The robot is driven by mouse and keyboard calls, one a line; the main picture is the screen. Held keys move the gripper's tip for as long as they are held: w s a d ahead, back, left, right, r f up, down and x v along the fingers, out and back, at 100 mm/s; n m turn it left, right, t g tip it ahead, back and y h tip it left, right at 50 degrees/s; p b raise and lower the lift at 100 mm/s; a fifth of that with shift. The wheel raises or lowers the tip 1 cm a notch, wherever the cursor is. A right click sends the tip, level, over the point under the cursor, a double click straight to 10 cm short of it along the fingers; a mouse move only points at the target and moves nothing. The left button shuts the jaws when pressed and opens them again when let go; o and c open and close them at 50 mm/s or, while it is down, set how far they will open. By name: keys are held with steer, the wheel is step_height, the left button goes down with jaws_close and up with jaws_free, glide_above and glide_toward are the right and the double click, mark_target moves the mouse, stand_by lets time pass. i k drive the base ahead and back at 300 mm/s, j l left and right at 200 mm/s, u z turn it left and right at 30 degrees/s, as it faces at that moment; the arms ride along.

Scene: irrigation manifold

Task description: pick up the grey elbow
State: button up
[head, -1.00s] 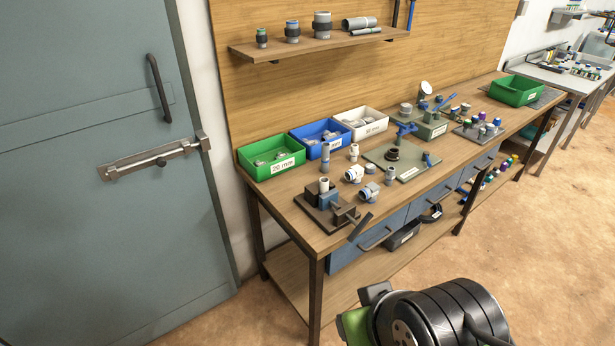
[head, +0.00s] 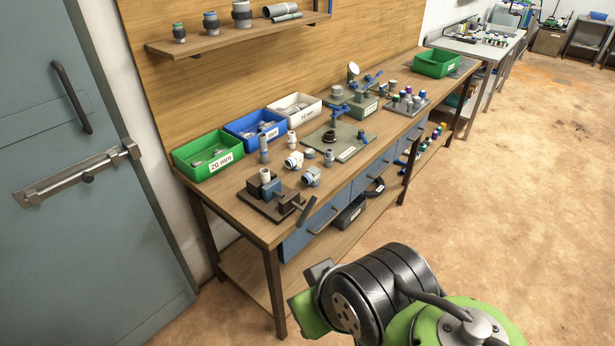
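Several small pipe fittings stand on the wooden workbench (head: 232,200) near its front left part. A grey fitting with a blue band (head: 311,177) lies near the front edge, right of the vise. It may be the grey elbow, but it is too small to be sure of its shape. A white fitting with a blue band (head: 294,160) lies just behind it. Part of my green and black arm shows at the bottom, in front of the bench and apart from the fittings. My gripper's fingers do not show.
A dark vise (head: 270,200) stands at the bench's near corner, its handle over the front edge. Green (head: 207,168), blue (head: 254,142) and white (head: 307,118) bins line the back. A shelf (head: 230,38) hangs above. Open floor (head: 500,200) lies to the right.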

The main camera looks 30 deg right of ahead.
mark_target(310, 178)
steer(key=i+l+u, duration=0.35)
steer(key=l+u, duration=0.15)
steer(key=l, duration=0.2)
steer(key=i+l+u, duration=0.2)
steer(key=l, duration=0.15)
steer(key=l+u, duration=0.25)
steer(key=l, duration=0.15)
steer(key=l+u, duration=0.25)
steer(key=l, duration=0.2)
